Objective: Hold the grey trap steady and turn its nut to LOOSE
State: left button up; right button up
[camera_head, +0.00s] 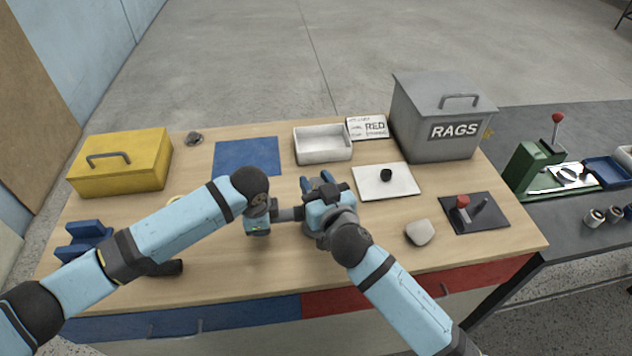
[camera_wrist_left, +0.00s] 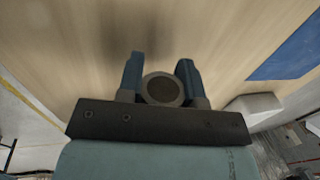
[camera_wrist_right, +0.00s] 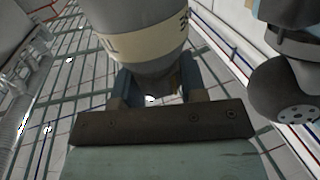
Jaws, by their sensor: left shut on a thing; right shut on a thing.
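The grey trap (camera_head: 290,214) shows as a short grey piece between my two grippers, above the wooden bench. My left gripper (camera_head: 258,224) is shut on it; the left wrist view shows a round grey end (camera_wrist_left: 162,89) between the fingers. My right gripper (camera_head: 316,184) is shut on the other part. The right wrist view shows a grey cylinder (camera_wrist_right: 140,68) between its fingers, with a cream band (camera_wrist_right: 140,40) bearing dark letters. The letters are cut off and I cannot read the nut's setting. My arms and grippers hide most of the trap in the head view.
A blue mat (camera_head: 247,157), a white tray (camera_head: 322,157) and a white board (camera_head: 400,181) lie behind the grippers. A yellow toolbox (camera_head: 120,165) stands left, a grey RAGS bin (camera_head: 430,110) back right. A red-knobbed lever plate (camera_head: 490,221) and pale lump (camera_head: 420,233) lie right.

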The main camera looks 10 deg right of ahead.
dwell(0.5)
jog(key=o, duration=0.9)
jog(key=shift+o, duration=0.2)
jog(key=v, duration=1.2)
jog(key=shift+a, duration=0.1)
